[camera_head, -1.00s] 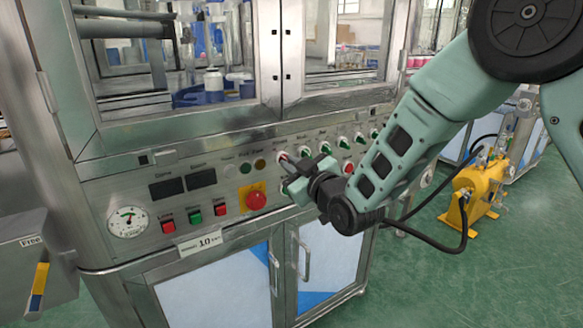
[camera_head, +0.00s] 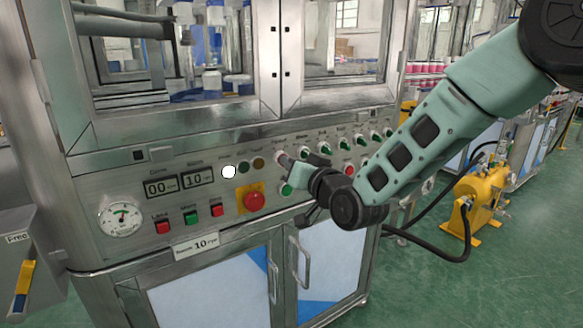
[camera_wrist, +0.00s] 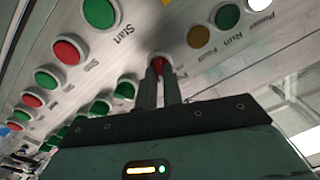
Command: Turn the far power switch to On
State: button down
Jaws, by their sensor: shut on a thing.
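The power switch (camera_wrist: 158,63) is a small red knob on the machine's sloping front panel (camera_head: 140,180). In the wrist view my gripper (camera_wrist: 159,74) is shut on it, with one finger on each side, so only part of the knob shows. In the head view my gripper (camera_head: 289,163) reaches the panel from the right and largely covers the knob. The Power lamp (camera_head: 229,172) glows white; it also shows at the corner of the wrist view (camera_wrist: 261,3). Two displays are lit: the left one (camera_head: 161,188) reads 00, the right one (camera_head: 198,177) about 10.
A row of green selector knobs (camera_head: 343,143) runs right of my gripper. The red emergency stop (camera_head: 254,201) sits on a yellow plate to the left. A green Start button (camera_wrist: 98,12) and red Stop button (camera_wrist: 67,52) are close to my fingers. A yellow pump (camera_head: 470,205) stands right.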

jog(key=shift+f+m, duration=0.1)
jog(key=shift+m, duration=0.4)
jog(key=c, duration=1.5)
grip_release()
jog(key=shift+c, duration=0.2)
jog(key=b+v, duration=0.6)
jog(key=v, duration=1.1)
jog(key=shift+d+b, duration=0.2)
jog(key=shift+b, duration=0.2)
